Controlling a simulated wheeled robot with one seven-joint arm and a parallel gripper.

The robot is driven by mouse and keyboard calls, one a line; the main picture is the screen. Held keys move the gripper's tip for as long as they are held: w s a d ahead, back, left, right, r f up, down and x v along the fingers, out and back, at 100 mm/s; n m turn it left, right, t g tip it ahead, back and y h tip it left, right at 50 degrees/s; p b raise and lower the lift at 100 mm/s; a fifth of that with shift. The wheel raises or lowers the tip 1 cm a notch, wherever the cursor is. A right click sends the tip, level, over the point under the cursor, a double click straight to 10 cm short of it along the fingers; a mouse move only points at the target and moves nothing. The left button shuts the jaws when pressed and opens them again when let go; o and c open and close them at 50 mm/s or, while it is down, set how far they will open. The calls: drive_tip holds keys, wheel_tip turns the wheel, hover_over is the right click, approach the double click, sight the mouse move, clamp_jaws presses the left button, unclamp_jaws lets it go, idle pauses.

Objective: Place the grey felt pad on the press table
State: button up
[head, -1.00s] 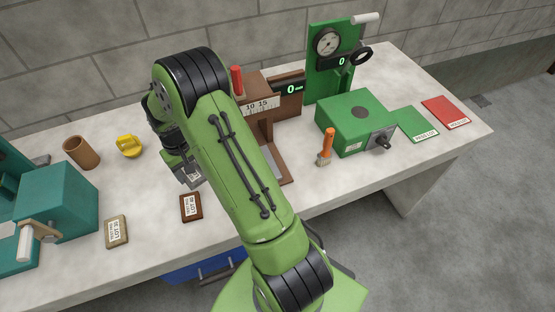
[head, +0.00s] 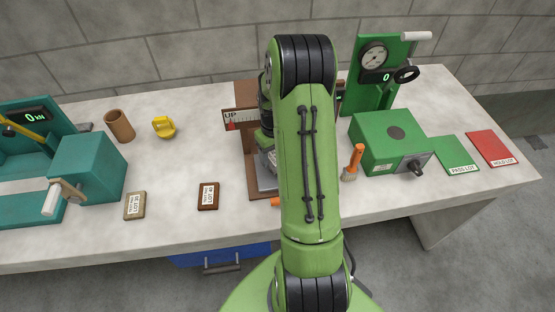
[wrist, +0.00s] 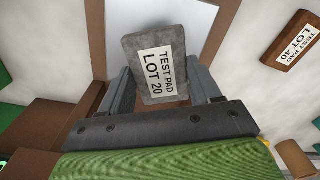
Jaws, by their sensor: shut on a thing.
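The grey felt pad (wrist: 157,62), labelled TEST PAD LOT 20, sits between the two fingers of my gripper (wrist: 162,84), which is shut on it. In the wrist view a pale flat plate (wrist: 205,22) with a brown border lies beyond the pad; I cannot tell whether they touch. In the head view my arm hides the pad and fingertips, over the brown machine (head: 254,160) with its grey plate (head: 266,182). A teal machine (head: 92,165) with a kN display stands at the left. I cannot tell for certain which surface is the press table.
A brown cup (head: 119,127) and yellow object (head: 164,128) stand behind. Right are a brush (head: 355,160), green box (head: 385,140), green mat (head: 456,152) and red mat (head: 492,148).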

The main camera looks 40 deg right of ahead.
drive_tip(key=shift+s+d, duration=0.3)
drive_tip(key=shift+d, duration=0.1)
wheel_tip(320, 180, down, 4)
drive_tip(key=shift+w+r, duration=0.1)
drive_tip(key=shift+r, duration=0.1)
drive_tip(key=shift+f+b, duration=0.2)
drive_tip(key=shift+b, duration=0.15)
drive_tip(key=o, duration=1)
drive_tip(key=shift+o, duration=0.2)
drive_tip(key=shift+r, duration=0.1)
